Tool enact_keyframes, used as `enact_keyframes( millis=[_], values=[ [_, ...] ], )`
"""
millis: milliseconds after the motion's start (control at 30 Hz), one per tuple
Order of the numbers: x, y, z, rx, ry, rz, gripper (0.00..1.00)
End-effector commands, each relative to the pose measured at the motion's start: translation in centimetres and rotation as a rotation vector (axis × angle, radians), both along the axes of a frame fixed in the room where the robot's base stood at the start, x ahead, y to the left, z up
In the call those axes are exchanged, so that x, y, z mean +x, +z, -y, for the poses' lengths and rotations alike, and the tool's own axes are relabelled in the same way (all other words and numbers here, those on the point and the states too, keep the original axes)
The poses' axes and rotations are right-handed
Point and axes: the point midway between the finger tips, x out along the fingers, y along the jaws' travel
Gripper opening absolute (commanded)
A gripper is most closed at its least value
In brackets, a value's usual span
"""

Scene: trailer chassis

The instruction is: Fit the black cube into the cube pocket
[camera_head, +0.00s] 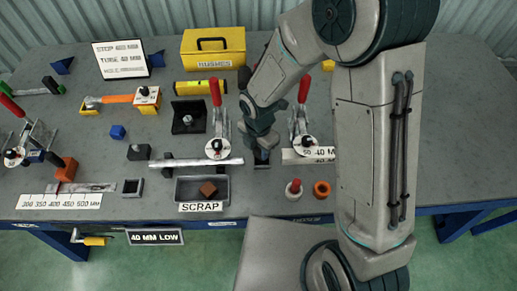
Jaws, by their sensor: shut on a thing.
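A black cube-like block (139,152) lies on the table at the left, apart from my gripper. A small square dark-rimmed frame (132,180), which looks like the cube pocket, lies just below it in the picture, and no cube shows in it. My gripper (262,152) points down near the table's middle, right of the end of a silver tube. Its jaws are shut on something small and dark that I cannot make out. A dark block (262,166) shows directly under the fingers; whether it is held or fixed is unclear.
The silver tube (195,162) and the scrap tray (222,193) with a brown cube (208,189) lie left of my gripper. Red-handled clamps (216,120) stand nearby. A blue cube (118,132) and an orange block (67,169) lie at the left.

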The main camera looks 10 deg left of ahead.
Motion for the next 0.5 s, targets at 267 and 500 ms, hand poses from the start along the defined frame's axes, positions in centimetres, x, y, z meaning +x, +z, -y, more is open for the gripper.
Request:
enact_keyframes(
  millis=[267, 500],
  values=[
    [0.0, -1.3, 0.0, 0.0, 0.0, 0.001, 0.09],
    [0.0, -1.7, 0.0, 0.0, 0.0, 0.001, 0.09]
  ],
)
